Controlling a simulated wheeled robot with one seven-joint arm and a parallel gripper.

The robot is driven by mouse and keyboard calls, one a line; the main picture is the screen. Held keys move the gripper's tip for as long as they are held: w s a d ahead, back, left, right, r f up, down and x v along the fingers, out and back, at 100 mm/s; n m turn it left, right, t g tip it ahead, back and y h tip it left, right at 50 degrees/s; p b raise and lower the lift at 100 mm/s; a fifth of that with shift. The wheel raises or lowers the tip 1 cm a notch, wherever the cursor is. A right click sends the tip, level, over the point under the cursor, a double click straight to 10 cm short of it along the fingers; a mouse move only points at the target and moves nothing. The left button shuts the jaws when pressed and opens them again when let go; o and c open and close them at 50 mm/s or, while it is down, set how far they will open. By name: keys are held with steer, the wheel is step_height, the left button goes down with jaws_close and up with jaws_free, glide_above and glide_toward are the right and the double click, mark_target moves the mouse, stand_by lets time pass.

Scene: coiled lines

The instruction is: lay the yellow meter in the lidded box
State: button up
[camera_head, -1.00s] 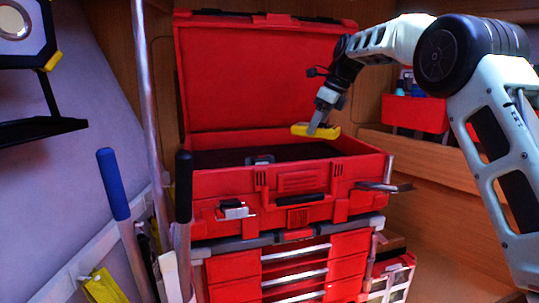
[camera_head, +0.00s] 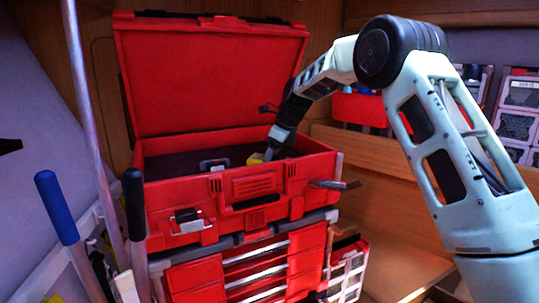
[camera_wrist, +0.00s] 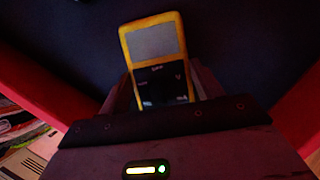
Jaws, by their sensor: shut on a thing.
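The lidded box is a red tool case (camera_head: 262,188) with its red lid (camera_head: 205,75) standing open at the back. My gripper (camera_head: 268,155) reaches down inside the box, near the right of its opening. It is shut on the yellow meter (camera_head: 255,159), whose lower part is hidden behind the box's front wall. In the wrist view the meter (camera_wrist: 155,45) shows its grey screen and dark lower face between my fingers (camera_wrist: 160,90), over the dark box floor (camera_wrist: 235,40). I cannot tell whether the meter touches the floor.
A small grey-and-dark item (camera_head: 213,166) sits inside the box, left of the meter. The box stands on a red drawer unit (camera_head: 250,268). Blue-handled (camera_head: 57,207) and black-handled (camera_head: 134,204) poles stand at the left. A red bin (camera_head: 360,107) is behind my arm.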

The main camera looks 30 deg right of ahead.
steer(key=shift+f, duration=0.1)
steer(key=o, duration=1.1)
steer(key=shift+f, duration=0.1)
steer(key=b+v, duration=0.3)
steer(key=v, duration=0.9)
steer(key=shift+r, duration=0.25)
